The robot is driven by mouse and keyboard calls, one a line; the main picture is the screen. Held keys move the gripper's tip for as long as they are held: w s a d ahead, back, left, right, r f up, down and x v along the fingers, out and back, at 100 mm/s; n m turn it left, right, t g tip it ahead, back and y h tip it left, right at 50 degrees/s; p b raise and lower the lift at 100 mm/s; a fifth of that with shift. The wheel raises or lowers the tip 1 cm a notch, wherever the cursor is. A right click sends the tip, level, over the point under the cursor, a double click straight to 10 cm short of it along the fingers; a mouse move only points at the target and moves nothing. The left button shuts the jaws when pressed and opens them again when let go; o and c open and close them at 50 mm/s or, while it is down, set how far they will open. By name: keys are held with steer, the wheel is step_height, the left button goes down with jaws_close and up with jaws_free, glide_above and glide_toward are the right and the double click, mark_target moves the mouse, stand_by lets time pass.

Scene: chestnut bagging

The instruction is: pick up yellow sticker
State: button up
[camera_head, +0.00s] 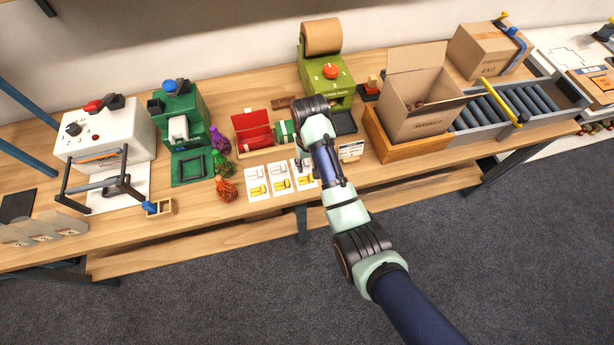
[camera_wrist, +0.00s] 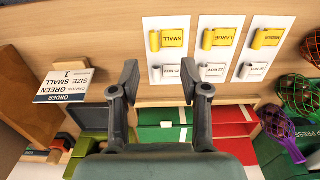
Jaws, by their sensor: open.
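Three white cards lie in a row on the wooden bench, each with a yellow sticker and a white sticker. In the wrist view the yellow stickers read SMALL (camera_wrist: 172,38), LARGE (camera_wrist: 228,37) and a partly legible MEDIUM (camera_wrist: 272,38). In the head view the yellow stickers sit at the bench's front, left (camera_head: 258,190), middle (camera_head: 281,186) and right (camera_head: 301,182), the last partly beside my arm. My gripper (camera_wrist: 167,84) is open and empty, its fingers apart, with the SMALL card beyond its fingertips. The arm hides part of the gripper in the head view.
An order card (camera_wrist: 64,85) reads SIZE SMALL, CARTON GREEN. Netted chestnut bags (camera_head: 226,190) are left of the cards. A green machine (camera_head: 325,75) and an open carton (camera_head: 415,105) stand behind and right.

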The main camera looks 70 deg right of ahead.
mark_target(311, 179)
steer(key=f+b, duration=0.1)
steer(key=f, duration=0.4)
steer(key=f+b, duration=0.1)
steer(key=f, duration=0.2)
steer(key=shift+s+d+b, duration=0.25)
steer(key=shift+s+b, duration=0.05)
steer(key=shift+b, duration=0.05)
steer(key=shift+r, duration=0.1)
steer(key=c, duration=0.8)
steer(key=shift+o, duration=0.2)
